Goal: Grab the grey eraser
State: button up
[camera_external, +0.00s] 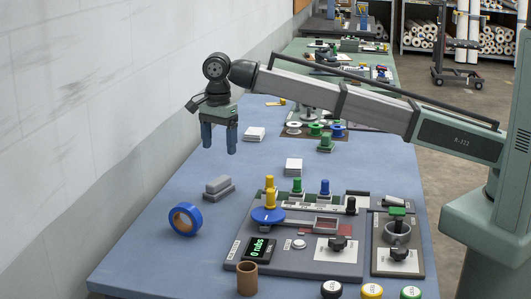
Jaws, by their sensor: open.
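A grey block-shaped item (218,188), which looks like the grey eraser, lies on the blue table (180,265) left of the press panel. It has a lighter upper part and a wider, darker lower part. My gripper (219,149) hangs in the air, pointing down, with its two blue fingers apart and nothing between them. In the picture it is above the eraser, with a visible gap; how far it is in depth I cannot tell.
The press panel (300,258) with knobs and posts stands to the right. The wall (80,110) is at left.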

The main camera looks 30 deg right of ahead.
aim_at(219, 180)
notch_tip(219, 180, down, 7)
jog(key=shift+f, duration=0.2)
jog(key=shift+w+a+f, duration=0.1)
jog(key=shift+w+f, duration=0.05)
jog(key=shift+f, duration=1.2)
jog(key=shift+w+a+f, duration=0.1)
jog(key=shift+f, duration=1.25)
jog(key=c, duration=1.1)
jog(key=shift+c, duration=0.2)
